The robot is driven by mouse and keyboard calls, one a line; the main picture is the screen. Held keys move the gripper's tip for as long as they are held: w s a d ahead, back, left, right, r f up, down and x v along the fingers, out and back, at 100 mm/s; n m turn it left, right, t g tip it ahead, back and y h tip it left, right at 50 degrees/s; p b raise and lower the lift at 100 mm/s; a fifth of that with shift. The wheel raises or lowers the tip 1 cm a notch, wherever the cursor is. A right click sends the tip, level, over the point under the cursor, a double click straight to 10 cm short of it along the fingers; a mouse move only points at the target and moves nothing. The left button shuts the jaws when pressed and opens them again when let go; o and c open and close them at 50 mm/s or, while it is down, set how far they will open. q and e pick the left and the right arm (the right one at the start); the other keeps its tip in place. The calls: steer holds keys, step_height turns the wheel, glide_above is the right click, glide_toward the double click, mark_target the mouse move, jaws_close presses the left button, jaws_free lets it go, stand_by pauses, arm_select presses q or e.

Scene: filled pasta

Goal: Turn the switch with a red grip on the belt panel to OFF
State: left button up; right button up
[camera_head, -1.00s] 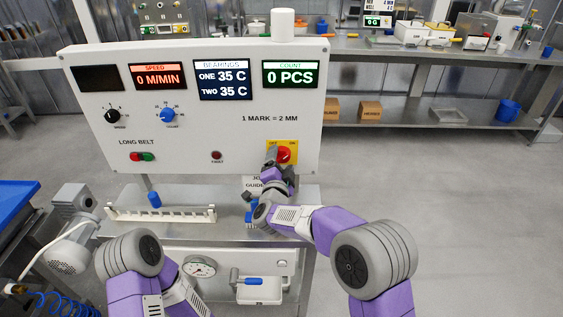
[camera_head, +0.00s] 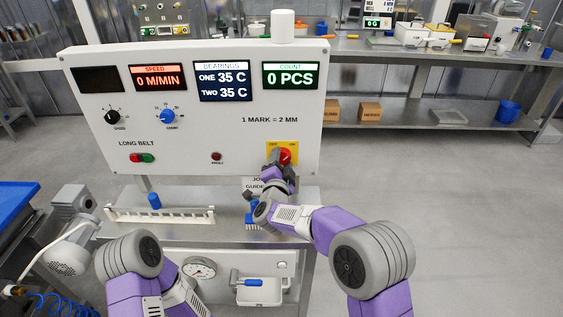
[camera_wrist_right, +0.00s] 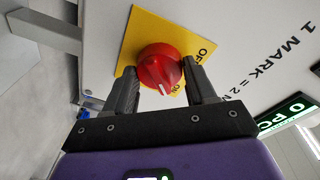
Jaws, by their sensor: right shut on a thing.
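The switch's red grip (camera_head: 286,156) sits on a yellow plate (camera_head: 293,147) at the lower right of the belt panel (camera_head: 230,130). My right gripper (camera_head: 275,158) is at the grip and partly covers it. In the right wrist view the red grip (camera_wrist_right: 158,64) is between the two fingers of my right gripper (camera_wrist_right: 160,72), which is shut on it. The white mark on the grip points near the ON label (camera_wrist_right: 176,88). The OFF label (camera_wrist_right: 205,52) is farther round on the yellow plate. My left gripper is out of view.
The panel also carries a black speed knob (camera_head: 112,116), a blue count knob (camera_head: 168,116) and red and green buttons (camera_head: 142,158). Below it, a white rack (camera_head: 170,215) and a blue brush (camera_head: 252,221) are on the metal bench. Open floor lies to the right.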

steer(key=shift+n, duration=0.4)
steer(key=n+p, duration=0.1)
steer(key=n, duration=0.2)
steer(key=n+t+p, duration=0.1)
steer(key=n, duration=0.3)
steer(key=shift+f+n+y, duration=0.1)
steer(key=shift+n+y, duration=0.2)
steer(key=shift+n, duration=0.1)
steer(key=n+y+p, duration=0.1)
steer(key=n, duration=0.4)
steer(key=shift+n, duration=0.4)
steer(key=shift+d+f+n+y+p, duration=0.1)
steer(key=shift+n+y+p, duration=0.3)
steer(key=shift+n, duration=1.9)
steer(key=o, duration=1)
steer(key=shift+o, duration=0.2)
